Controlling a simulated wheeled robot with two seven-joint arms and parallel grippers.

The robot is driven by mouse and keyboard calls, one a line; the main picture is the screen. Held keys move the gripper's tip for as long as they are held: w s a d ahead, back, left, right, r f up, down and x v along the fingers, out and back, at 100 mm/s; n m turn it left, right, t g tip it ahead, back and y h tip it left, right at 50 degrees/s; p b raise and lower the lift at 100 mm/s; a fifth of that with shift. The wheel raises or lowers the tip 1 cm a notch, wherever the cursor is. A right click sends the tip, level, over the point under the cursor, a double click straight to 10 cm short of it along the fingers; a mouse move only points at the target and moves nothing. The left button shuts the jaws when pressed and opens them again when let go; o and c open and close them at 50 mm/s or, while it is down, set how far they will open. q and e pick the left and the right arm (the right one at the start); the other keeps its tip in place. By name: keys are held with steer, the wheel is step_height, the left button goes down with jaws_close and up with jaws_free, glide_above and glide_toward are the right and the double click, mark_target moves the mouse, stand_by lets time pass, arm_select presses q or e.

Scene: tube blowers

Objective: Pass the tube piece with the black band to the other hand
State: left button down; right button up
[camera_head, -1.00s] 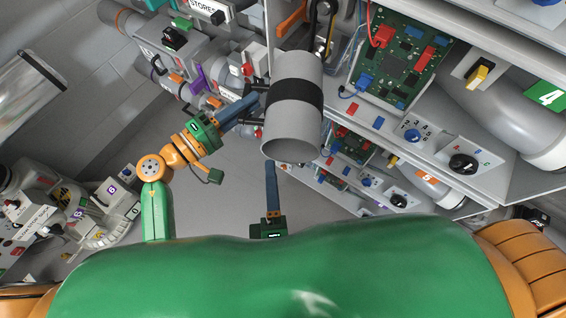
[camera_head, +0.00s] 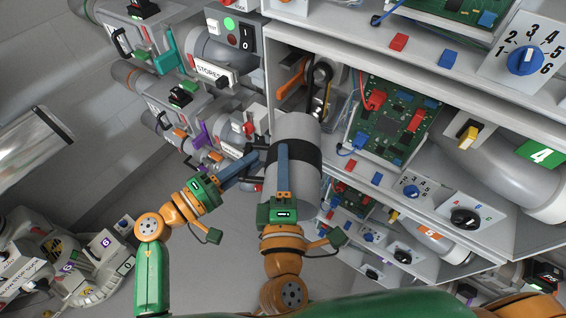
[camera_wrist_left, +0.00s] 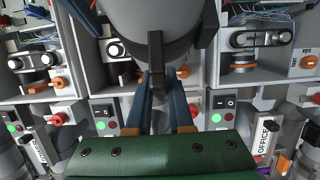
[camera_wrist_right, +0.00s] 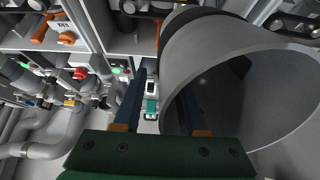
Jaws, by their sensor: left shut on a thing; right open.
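The grey tube piece (camera_head: 300,190) with a black band (camera_head: 309,160) around its middle hangs in mid-air in front of the rack. My left gripper (camera_head: 258,165) is shut on a black lug on the band's side; the left wrist view shows the lug (camera_wrist_left: 156,75) between its fingers. My right gripper (camera_head: 283,150) is open at the tube's near end. In the right wrist view, one finger is outside the tube wall (camera_wrist_right: 175,65) and the other appears inside the open mouth. That inner finger is hidden in the head view.
A rack with shelves (camera_head: 430,110) holds circuit boards (camera_head: 390,120), dials and pipes close behind and right of the tube. Grey pipe units (camera_head: 160,95) stand at the upper left. Open floor (camera_head: 215,255) lies below the arms.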

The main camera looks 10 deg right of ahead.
jaws_close()
arm_select(q)
steer(key=shift+f, duration=0.1)
arm_select(e)
steer(key=shift+r, duration=0.1)
stand_by(1.1)
arm_select(q)
steer(key=c, duration=0.7)
jaws_free()
